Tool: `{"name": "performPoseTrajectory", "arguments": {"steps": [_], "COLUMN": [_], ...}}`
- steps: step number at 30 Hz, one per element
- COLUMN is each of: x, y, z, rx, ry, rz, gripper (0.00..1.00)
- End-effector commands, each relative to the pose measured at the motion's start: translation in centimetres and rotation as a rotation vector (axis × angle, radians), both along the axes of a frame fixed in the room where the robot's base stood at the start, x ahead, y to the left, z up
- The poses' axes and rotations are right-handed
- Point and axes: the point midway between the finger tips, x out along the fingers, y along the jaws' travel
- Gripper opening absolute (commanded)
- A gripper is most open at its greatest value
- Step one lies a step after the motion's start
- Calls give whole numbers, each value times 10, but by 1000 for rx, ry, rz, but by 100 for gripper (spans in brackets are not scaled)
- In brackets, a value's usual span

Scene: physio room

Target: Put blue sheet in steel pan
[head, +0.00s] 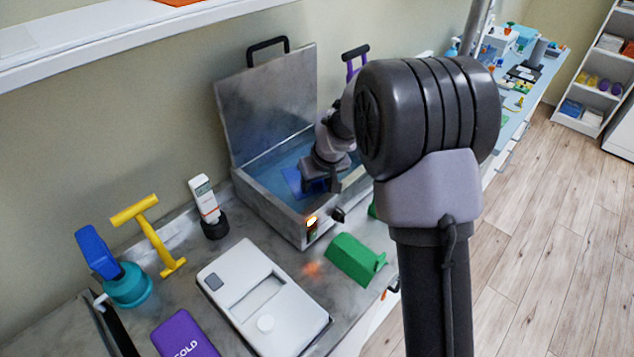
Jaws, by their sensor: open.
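The steel pan (268,214) stands on the counter against the wall, with its hinged lid (266,100) raised. Its inside is bluish, like water. A small blue sheet (292,182) shows inside the pan, at the left of my gripper and partly hidden by it. My gripper (314,188) is open and points down inside the pan, beside or just over the blue sheet. I cannot tell whether the fingers touch the sheet. My arm hides the right part of the pan.
A green block (354,260) and a white device (262,297) sit in front of the pan. A thermometer-like white device (204,200), a yellow tool (148,232), a teal pot (128,287) and a purple pack (184,336) stand left. Open floor (540,240) lies right.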

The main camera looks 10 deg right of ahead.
Motion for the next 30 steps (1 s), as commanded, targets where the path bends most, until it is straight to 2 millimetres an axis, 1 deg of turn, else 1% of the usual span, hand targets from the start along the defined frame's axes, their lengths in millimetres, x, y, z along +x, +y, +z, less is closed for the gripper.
{"name": "performPoseTrajectory", "arguments": {"steps": [2, 9, 12, 17, 19, 20, 21, 22, 23, 24, 26, 27, 30], "x": [-3, -28, -37, -47, -62, -74, -95, -115, -136, -166, -210, -237, -292], "y": [-1, -6, -8, -8, -5, -3, 1, 5, 8, 13, 20, 24, 31], "z": [13, 78, 98, 116, 135, 147, 166, 180, 193, 207, 221, 226, 227], "rx": [0, 0, -1, 3, 18, 32, 55, 75, 99, 130, 180, 212, 278], "ry": [-2, -3, -2, -3, -12, -17, -25, -32, -36, -41, -49, -52, -57], "rz": [0, 0, 0, -6, -32, -54, -91, -126, -163, -212, -284, -328, -419], "gripper": [48, 48, 48, 48, 48, 48, 48, 48, 48, 48, 48, 48, 48]}}
